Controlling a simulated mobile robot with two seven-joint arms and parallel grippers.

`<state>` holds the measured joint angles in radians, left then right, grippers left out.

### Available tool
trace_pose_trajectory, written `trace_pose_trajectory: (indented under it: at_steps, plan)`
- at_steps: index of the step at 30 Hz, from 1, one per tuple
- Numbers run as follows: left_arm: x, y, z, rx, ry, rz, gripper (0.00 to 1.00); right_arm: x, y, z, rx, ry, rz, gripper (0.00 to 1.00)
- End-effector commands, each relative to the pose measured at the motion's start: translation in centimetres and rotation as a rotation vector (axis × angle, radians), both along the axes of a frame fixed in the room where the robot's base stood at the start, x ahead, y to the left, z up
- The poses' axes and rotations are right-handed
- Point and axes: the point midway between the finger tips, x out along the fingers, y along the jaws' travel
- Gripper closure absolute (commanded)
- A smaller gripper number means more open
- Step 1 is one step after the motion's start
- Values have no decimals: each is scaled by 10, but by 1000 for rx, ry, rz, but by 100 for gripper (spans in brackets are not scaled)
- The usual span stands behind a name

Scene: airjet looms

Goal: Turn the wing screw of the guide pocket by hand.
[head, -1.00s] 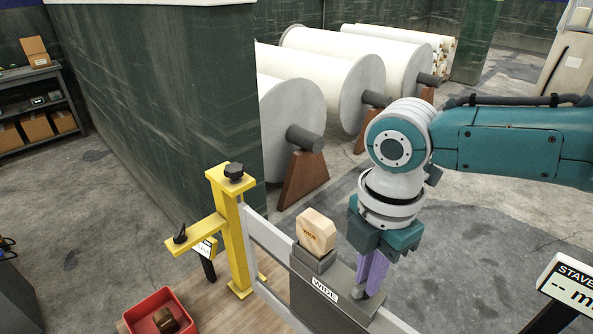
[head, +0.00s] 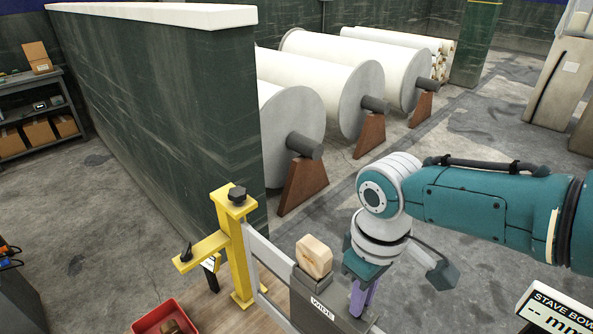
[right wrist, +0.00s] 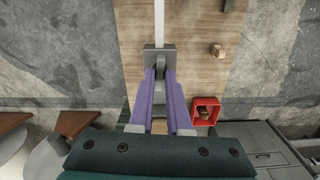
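The guide pocket (head: 318,305) is a grey block labelled WIDE on a pale rail, with a wooden block (head: 314,257) on top. My right gripper (head: 362,299) points down at the pocket's right side in the head view. In the right wrist view, its two purple fingers (right wrist: 160,75) stand on either side of a small dark grey piece, seemingly the wing screw (right wrist: 160,69). The piece fills the narrow gap at the fingertips, and they appear shut on it. In the head view the screw is hidden by the gripper. My left gripper is not in view.
A yellow stand (head: 238,262) with black knobs stands left of the pocket. A red bin (head: 166,320) with a brown part is at the lower left. A display labelled STAVE BOW (head: 553,315) is at the lower right. Large white rolls (head: 335,95) lie behind.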

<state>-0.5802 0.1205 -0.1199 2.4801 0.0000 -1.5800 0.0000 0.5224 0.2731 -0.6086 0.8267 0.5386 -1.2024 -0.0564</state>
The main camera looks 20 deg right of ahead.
Motion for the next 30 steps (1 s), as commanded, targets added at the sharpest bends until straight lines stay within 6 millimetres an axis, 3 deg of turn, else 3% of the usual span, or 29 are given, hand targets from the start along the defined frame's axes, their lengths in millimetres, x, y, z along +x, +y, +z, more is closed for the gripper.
trace_pose_trajectory:
  at_steps: [6, 14, 23, 30]
  plan:
    - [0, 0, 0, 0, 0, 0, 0, 0, 0, 0, -1, -1, 3, 62]
    - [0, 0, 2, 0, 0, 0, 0, 1, 0, 2, 0, -2, 4, 62]
    - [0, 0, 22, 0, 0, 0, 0, 1, 0, 22, 0, -2, 4, 62]
    - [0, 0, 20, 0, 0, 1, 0, 0, 0, 20, 0, -2, 4, 62]
